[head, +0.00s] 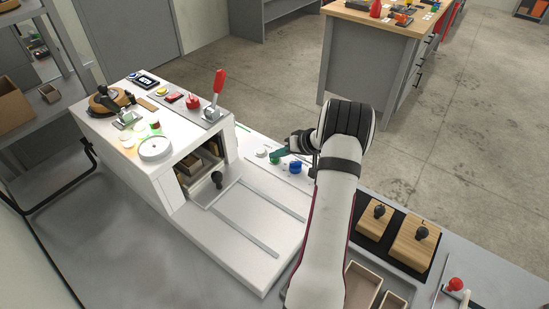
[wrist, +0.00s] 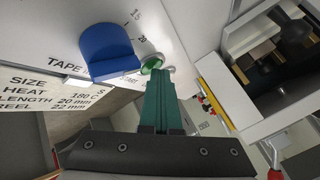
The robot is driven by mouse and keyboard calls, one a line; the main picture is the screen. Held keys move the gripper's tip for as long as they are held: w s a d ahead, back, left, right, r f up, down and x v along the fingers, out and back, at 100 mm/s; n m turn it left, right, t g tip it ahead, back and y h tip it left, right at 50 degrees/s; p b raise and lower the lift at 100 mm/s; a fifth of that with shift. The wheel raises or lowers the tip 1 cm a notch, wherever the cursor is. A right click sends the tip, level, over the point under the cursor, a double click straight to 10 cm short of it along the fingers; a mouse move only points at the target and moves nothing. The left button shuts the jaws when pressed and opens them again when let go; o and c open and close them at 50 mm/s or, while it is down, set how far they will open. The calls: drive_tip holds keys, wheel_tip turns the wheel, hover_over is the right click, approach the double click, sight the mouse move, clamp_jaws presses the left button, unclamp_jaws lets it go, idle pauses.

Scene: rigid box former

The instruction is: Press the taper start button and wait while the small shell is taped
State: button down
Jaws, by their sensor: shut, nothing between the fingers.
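My gripper (head: 279,153) has green fingers, shut and empty, over the control strip to the right of the white machine. In the wrist view the shut fingertips (wrist: 158,82) are at the green start button (wrist: 151,65), partly covering it; I cannot tell whether they press it. A blue knob (wrist: 108,52) by the TAPE lettering is just left of the button. Brown, box-like pieces (head: 191,163) sit inside the machine's dark opening, also seen in the wrist view (wrist: 264,52); I cannot tell which is the small shell.
The white machine (head: 160,190) carries a red-handled lever (head: 218,88) on top. The railed bed in front is clear.

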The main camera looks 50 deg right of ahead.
sight(277, 161)
drive_tip(key=shift+r, duration=0.85)
drive_tip(key=shift+r, duration=2.5)
drive_tip(key=shift+a, duration=0.1)
